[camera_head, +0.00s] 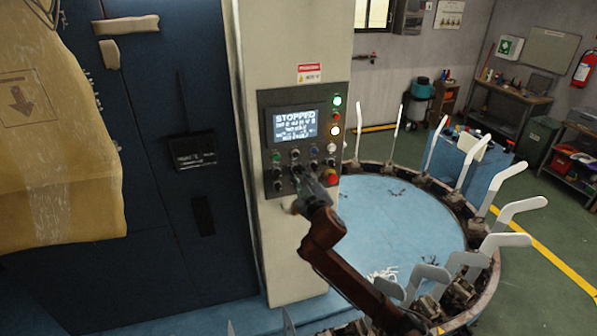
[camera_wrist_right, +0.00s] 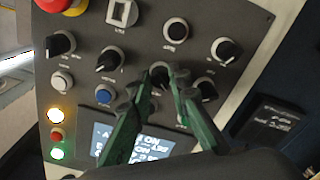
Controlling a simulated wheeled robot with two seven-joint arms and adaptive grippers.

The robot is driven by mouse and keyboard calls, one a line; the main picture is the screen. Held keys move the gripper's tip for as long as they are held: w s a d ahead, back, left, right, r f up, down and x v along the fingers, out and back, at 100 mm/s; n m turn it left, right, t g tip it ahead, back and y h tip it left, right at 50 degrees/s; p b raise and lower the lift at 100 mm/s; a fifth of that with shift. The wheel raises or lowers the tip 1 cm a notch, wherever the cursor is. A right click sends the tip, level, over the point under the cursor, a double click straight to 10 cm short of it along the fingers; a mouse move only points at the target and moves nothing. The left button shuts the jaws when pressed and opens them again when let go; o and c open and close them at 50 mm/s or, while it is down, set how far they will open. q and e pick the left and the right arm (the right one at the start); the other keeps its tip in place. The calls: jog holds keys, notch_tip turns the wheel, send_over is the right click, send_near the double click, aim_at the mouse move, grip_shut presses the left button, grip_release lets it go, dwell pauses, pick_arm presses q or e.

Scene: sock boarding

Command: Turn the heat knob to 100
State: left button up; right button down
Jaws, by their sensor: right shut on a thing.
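The control panel (camera_head: 305,140) is on the pale machine column, with a screen (camera_head: 296,125) reading STOPPED and rows of knobs. My right gripper (camera_head: 305,178) is at the panel's lower rows. In the right wrist view my right gripper (camera_wrist_right: 168,84) is shut on a black knob (camera_wrist_right: 160,73), one finger on each side. The fingers partly hide this knob, and its label and setting cannot be read. Two grey tips apart at the bottom edge of the head view look like my left gripper (camera_head: 259,323), open and empty.
A red stop button (camera_wrist_right: 75,7) and other black knobs (camera_wrist_right: 110,60) sit close to the gripped knob. Right of the column is a round blue table (camera_head: 400,215) ringed by white sock forms (camera_head: 510,212). A yellow cardboard box (camera_head: 60,150) is at the left.

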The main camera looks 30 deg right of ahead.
jog(key=shift+n+p, duration=0.3)
jog(key=shift+n, duration=0.3)
jog(key=c, duration=1.8)
grip_release()
jog(key=shift+s, duration=0.1)
jog(key=v, duration=1.1)
jog(key=shift+s+a, duration=0.2)
jog(key=shift+s, duration=0.2)
